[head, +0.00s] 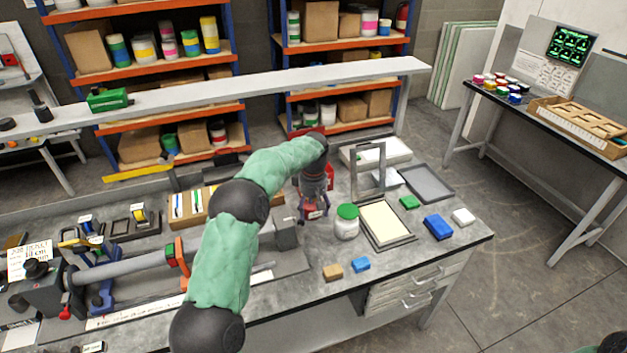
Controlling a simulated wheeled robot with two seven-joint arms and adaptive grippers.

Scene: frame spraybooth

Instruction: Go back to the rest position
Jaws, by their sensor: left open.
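My left arm reaches in from the lower left over the workbench (310,290). My left gripper (313,212) points down at the bench top, left of a white jar with a green lid (346,224). Its fingers are apart. A small reddish and pale thing shows at the fingers, and I cannot tell whether it touches them. Part of a red object (330,178) shows behind the gripper's wrist. My right gripper is not in view; only a dark and green bit of my right arm shows at the lower right corner.
Right of the jar are a framed cream panel (381,222), an upright grey frame (369,172), a grey tray (427,182) and blue (438,227), green (410,202) and white blocks (463,216). Tan (332,272) and blue (360,264) blocks lie near the front edge. A clamp bar spans the left.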

